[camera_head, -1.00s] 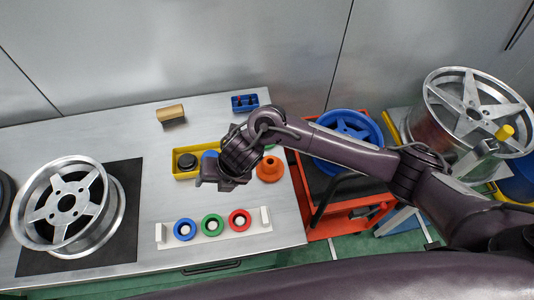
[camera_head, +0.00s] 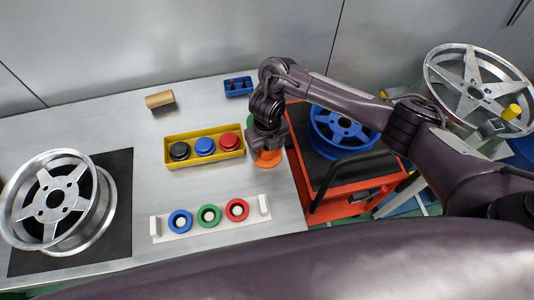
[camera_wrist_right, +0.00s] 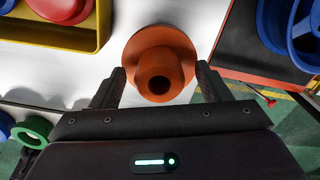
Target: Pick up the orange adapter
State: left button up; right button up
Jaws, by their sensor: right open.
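The orange adapter (camera_head: 268,159) stands on the table near its right edge, partly hidden by my right gripper in the head view. In the right wrist view the orange adapter (camera_wrist_right: 158,62) shows as a wide flange with a round hollow neck facing the camera. My right gripper (camera_head: 267,148) is over it. In the wrist view the right gripper's fingers (camera_wrist_right: 161,82) are open, one on each side of the neck, with gaps showing between neck and fingers. My left gripper is in neither view.
A yellow tray (camera_head: 196,133) with black, blue and red round parts stands left of the adapter. A white rack (camera_head: 156,227) with blue, green and red rings lies nearer. A green part (camera_head: 250,122) is partly hidden behind my gripper. A red cart (camera_head: 318,204) stands right.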

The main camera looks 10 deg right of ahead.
jog(key=shift+f, duration=0.35)
jog(key=shift+c, duration=0.4)
jog(key=c, duration=1)
jog(key=shift+r, duration=0.1)
jog(key=shift+c, duration=0.2)
